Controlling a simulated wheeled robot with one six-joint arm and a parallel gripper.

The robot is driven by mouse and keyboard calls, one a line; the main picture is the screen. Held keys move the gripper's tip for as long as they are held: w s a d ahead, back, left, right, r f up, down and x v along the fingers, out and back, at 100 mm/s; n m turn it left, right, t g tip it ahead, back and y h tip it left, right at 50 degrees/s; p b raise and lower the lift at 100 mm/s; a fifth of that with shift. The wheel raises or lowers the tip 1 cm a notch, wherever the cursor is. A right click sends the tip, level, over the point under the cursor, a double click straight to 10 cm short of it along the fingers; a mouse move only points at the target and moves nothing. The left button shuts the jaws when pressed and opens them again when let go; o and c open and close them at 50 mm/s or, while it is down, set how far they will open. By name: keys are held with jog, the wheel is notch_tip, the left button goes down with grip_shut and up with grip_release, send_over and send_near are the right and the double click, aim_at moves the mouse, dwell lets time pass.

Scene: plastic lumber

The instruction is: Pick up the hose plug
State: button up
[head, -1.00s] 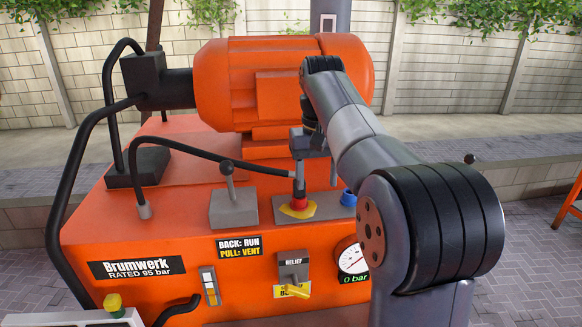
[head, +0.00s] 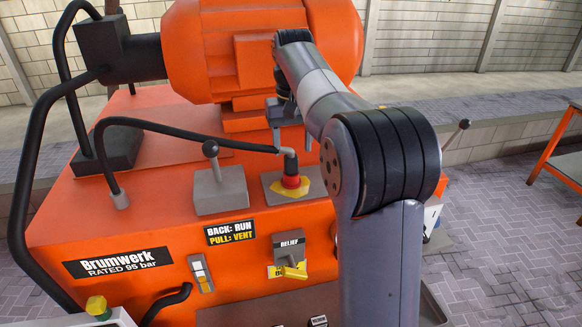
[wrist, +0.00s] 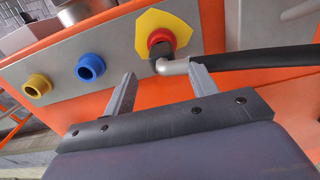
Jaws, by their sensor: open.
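The hose plug (head: 288,156) is a grey elbow on the end of a black hose. It sits in a red-collared port on a yellow plate, on top of the orange machine. In the wrist view the plug (wrist: 172,66) shows at the upper middle, with its hose running off to the right. My gripper (wrist: 161,70) is open and empty. Its two fingers point toward the plug, one to either side of it in the picture; I see no contact. In the head view my gripper (head: 292,138) is just above and behind the plug, partly hidden by my arm.
Blue (wrist: 90,67) and yellow (wrist: 37,86) ports lie left of the plug in the wrist view. A lever block (head: 220,188) stands left of the plug in the head view. The orange motor (head: 260,50) is behind. A relief lever (head: 289,253) is on the front.

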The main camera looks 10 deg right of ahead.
aim_at(291, 156)
jog(key=f, duration=0.3)
jog(key=shift+s+a+f+p, duration=0.15)
jog(key=shift+s+a+p, duration=0.05)
jog(key=shift+a+p, duration=0.1)
jog(key=shift+d+f, duration=0.1)
jog(key=shift+f, duration=0.6)
jog(key=shift+c, duration=0.2)
grip_shut()
